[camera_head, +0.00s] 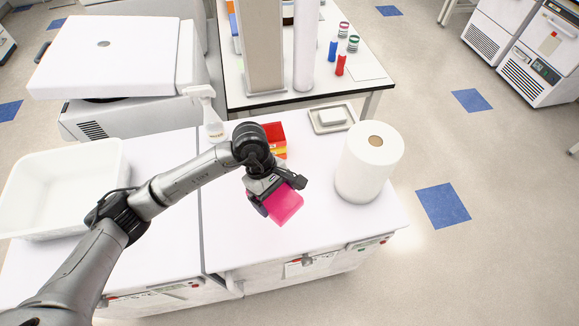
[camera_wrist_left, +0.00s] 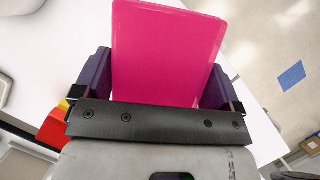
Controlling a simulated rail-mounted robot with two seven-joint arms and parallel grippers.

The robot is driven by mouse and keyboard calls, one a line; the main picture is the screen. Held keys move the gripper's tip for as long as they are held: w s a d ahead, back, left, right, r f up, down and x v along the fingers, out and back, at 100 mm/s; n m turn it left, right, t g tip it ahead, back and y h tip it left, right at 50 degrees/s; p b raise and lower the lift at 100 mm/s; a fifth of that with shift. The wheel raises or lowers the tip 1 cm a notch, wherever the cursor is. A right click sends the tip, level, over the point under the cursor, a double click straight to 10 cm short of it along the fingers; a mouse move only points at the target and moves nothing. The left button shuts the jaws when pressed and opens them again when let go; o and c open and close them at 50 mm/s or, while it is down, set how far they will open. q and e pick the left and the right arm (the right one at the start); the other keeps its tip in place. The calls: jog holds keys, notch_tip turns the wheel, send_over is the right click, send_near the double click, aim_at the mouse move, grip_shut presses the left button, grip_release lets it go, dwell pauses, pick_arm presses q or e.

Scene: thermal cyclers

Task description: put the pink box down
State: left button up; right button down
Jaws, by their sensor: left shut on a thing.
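The pink box (camera_head: 284,205) is held in my left gripper (camera_head: 277,193) over the front right part of the white bench (camera_head: 235,240). In the left wrist view the pink box (camera_wrist_left: 168,50) fills the space between the two dark fingers of my left gripper (camera_wrist_left: 155,85), one on each side of it. I cannot tell from these views how far the box is above the bench top. My right gripper is in neither view.
A paper towel roll (camera_head: 368,165) stands to the right. Behind are a red-and-yellow box (camera_head: 274,138), a small tray (camera_head: 313,124) and a spray bottle (camera_head: 210,115). A white tub (camera_head: 60,185) sits at left. Bench in front of the gripper is clear.

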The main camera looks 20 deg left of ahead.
pick_arm(q)
notch_tip(320, 180, down, 4)
jog(key=s+n+t, duration=0.1)
jog(key=n+t, duration=0.2)
jog(key=n, duration=0.4)
jog(key=n+t, duration=0.1)
jog(key=n, duration=0.3)
send_over(244, 208)
jog(key=f, duration=0.6)
jog(key=a+f, duration=0.1)
jog(key=f, duration=0.2)
jog(key=shift+s, duration=0.4)
jog(key=shift+d+f, duration=0.1)
jog(key=shift+f, duration=1.85)
jog(key=shift+f, duration=0.1)
